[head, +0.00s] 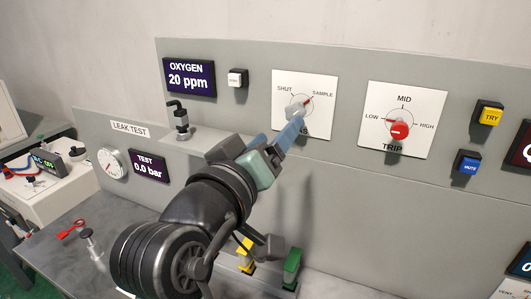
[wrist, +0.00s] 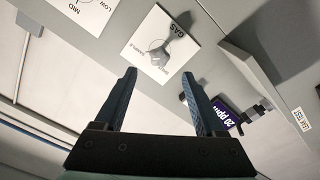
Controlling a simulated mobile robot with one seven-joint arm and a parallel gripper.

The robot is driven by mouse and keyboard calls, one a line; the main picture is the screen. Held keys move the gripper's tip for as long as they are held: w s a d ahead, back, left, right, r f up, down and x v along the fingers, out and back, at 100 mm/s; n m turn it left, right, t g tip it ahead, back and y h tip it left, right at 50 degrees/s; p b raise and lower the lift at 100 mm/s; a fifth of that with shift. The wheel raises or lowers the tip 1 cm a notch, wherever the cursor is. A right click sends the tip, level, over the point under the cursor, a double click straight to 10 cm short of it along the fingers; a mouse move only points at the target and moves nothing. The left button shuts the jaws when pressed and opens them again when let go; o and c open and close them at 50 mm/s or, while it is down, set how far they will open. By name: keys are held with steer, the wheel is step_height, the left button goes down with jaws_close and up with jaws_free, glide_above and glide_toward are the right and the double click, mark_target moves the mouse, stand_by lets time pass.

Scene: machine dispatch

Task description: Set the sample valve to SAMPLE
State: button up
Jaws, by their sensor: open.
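The sample valve (head: 294,108) is a grey knob on a white plate (head: 321,117) marked SHUT at upper left, SAMPLE at upper right and GAS below, partly hidden by a finger. My gripper (head: 280,128) is open and empty, with blue fingers just below and in front of the valve. In the wrist view my gripper (wrist: 158,76) has clear space between its fingers; I see no contact with the knob.
Right of the valve is the red TRIP knob (head: 400,130), with yellow TRY (head: 489,114) and blue MUTE (head: 467,162) buttons beyond. Left are the OXYGEN display (head: 189,77) and a black fitting (head: 180,116) on a ledge. Yellow and green blocks stand below my arm.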

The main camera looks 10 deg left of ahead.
steer(key=shift+v, duration=1.55)
